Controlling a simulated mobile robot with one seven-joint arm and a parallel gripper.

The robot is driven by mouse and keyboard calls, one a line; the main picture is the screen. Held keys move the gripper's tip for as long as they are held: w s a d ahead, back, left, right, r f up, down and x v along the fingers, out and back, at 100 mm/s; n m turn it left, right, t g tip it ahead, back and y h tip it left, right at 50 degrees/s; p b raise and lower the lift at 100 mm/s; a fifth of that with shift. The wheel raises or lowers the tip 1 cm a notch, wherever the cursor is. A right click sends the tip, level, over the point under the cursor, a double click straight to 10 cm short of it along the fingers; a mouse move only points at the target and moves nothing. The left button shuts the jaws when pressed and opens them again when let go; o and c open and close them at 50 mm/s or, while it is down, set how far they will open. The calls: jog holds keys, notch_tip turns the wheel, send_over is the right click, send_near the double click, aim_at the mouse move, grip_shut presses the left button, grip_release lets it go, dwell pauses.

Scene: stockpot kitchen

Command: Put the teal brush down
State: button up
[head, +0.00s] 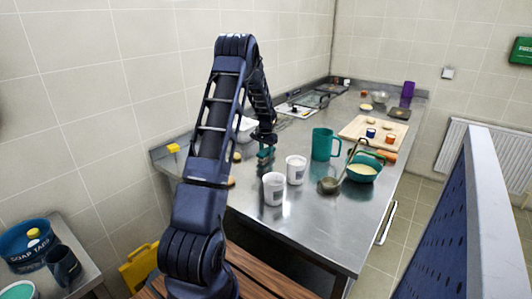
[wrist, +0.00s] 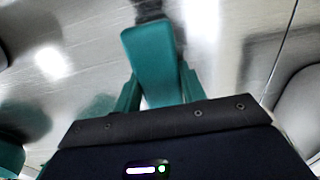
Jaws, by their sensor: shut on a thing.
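The teal brush (wrist: 152,58) extends forward from my gripper (wrist: 158,92) in the wrist view, with a dark part at its far end. My gripper is shut on it. In the head view my gripper (head: 265,148) is over the left part of the steel counter (head: 240,200), and a small teal bit of the brush (head: 264,154) shows below it. I cannot tell whether the brush touches the counter.
Two white cups (head: 274,188) (head: 296,169) stand just right of my gripper. Beyond are a teal mug (head: 323,144), a ladle (head: 330,185), a teal bowl (head: 362,172) and a wooden board (head: 365,128). The counter's front has bare room.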

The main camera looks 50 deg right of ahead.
jog(key=shift+f, duration=0.1)
jog(key=o, duration=1)
